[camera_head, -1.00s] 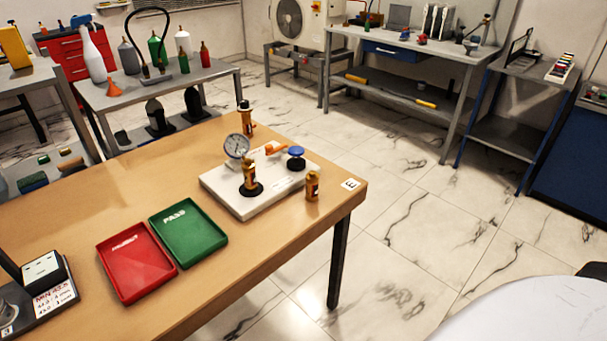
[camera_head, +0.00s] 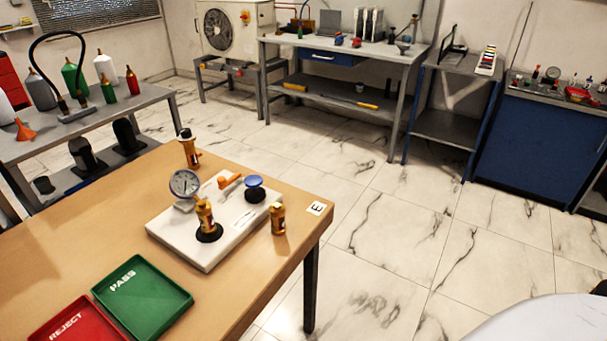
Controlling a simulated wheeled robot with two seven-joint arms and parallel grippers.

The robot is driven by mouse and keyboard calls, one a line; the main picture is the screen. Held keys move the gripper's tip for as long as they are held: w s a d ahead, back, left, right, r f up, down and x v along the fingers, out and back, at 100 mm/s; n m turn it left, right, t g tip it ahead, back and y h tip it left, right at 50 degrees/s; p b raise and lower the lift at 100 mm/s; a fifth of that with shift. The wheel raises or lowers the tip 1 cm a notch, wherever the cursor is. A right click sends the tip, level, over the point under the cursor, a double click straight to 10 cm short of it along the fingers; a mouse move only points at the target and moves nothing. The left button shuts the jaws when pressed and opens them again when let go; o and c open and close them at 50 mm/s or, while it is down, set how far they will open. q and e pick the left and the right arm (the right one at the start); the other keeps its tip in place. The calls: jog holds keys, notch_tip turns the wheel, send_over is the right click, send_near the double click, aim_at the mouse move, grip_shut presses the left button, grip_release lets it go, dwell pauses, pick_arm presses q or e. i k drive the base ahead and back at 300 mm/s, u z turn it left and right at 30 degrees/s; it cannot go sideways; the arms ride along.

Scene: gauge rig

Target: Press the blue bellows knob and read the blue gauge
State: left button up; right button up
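The blue bellows knob (camera_head: 254,182) stands on a black base at the back right of a white rig plate (camera_head: 193,249) on the wooden table. A round dial gauge (camera_head: 184,184) with a grey rim and white face stands upright at the plate's left side. No blue shows on this gauge, and its reading is too small to make out. An orange lever (camera_head: 229,181) lies between gauge and knob. A brass-coloured bottle-like piece (camera_head: 205,214) stands on a black ring on the plate. Neither gripper is in view.
Similar brass-coloured pieces stand on the table right of the plate (camera_head: 278,219) and behind it (camera_head: 188,149). A green PASS tray (camera_head: 143,297) and red REJECT tray (camera_head: 77,324) lie front left. A card marked E (camera_head: 317,208) lies near the right edge. Open floor lies right.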

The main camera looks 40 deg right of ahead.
aim_at(253, 181)
jog(key=u, duration=1.15)
jog(key=k, duration=0.9)
jog(key=z, duration=1.15)
jog(key=i, duration=1)
jog(key=u, duration=0.05)
